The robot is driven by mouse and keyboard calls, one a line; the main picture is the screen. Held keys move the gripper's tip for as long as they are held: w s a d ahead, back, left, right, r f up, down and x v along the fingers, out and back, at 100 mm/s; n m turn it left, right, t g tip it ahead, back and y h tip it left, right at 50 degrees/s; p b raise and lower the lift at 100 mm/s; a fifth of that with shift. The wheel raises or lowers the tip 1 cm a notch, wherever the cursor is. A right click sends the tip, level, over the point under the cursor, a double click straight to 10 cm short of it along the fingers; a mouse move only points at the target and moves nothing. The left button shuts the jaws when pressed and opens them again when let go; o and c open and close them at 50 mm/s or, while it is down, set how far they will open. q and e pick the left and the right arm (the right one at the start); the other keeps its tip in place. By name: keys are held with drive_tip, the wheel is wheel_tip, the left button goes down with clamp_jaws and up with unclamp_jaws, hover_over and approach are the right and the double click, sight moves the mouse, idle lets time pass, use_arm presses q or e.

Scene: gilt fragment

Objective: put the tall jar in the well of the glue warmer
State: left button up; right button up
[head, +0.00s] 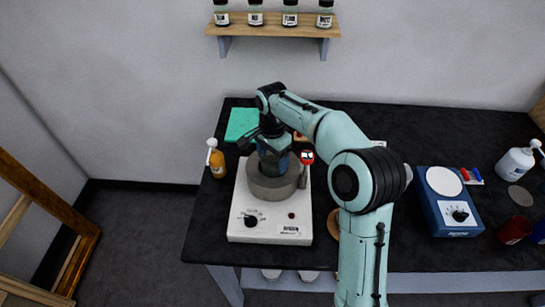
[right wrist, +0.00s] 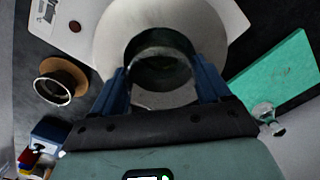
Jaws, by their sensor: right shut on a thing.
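The glue warmer (head: 270,230) is a white box on the black bench, with a black dial at the front. Its round grey well (head: 272,192) stands on top; its pale ring also shows in the right wrist view (right wrist: 112,42). My right gripper (head: 272,160) points down over the well. In the right wrist view its blue fingers (right wrist: 162,78) are shut on the dark glass tall jar (right wrist: 162,66). The jar lines up with the well opening, but I cannot tell how deep it sits. In the head view the gripper hides most of it. My left gripper is out of view.
An orange bottle (head: 216,162) stands left of the warmer and a green mat (head: 241,124) lies behind it. A blue device with a round white plate (head: 444,181) stands to the right. A shelf (head: 275,30) with several jars hangs on the wall.

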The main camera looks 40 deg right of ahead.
drive_tip(key=shift+f, duration=0.15)
drive_tip(key=o, duration=1.4)
use_arm(q)
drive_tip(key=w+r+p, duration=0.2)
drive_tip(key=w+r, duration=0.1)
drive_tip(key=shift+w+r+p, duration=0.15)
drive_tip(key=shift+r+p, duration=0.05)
drive_tip(key=shift+p, duration=0.1)
use_arm(e)
wheel_tip(320, 180, up, 12)
drive_tip(key=shift+r, duration=0.2)
drive_tip(key=shift+f, duration=0.1)
